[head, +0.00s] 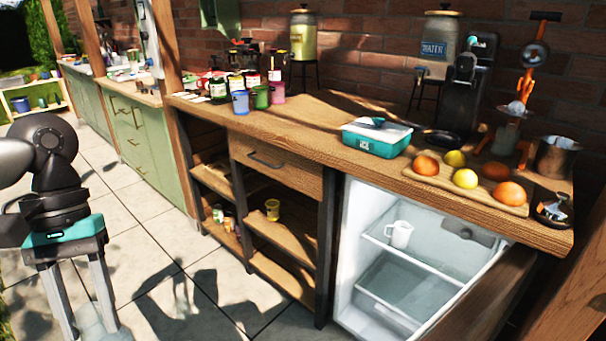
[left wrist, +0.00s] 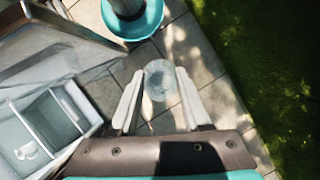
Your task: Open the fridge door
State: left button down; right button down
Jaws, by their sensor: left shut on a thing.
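The fridge (head: 350,245) is under the right end of the counter. Its wood-fronted door (head: 480,300) stands open, swung out at the lower right, and the white inside shows. A white mug (head: 399,235) stands on its upper glass shelf, with a clear drawer below. The open fridge (left wrist: 45,125) also shows at the left of the left wrist view. My left gripper (head: 92,310) is at the lower left, well away from the fridge, pointing down. It is shut on a clear glass (left wrist: 160,80), seen between its fingers in the left wrist view. My right gripper is out of view.
Open shelves (head: 285,230) stand left of the fridge. The tiled floor (head: 150,240) between my left gripper and the shelves is clear.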

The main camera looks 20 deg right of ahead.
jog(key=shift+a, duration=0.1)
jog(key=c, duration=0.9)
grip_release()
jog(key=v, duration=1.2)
jog(key=shift+b, duration=0.3)
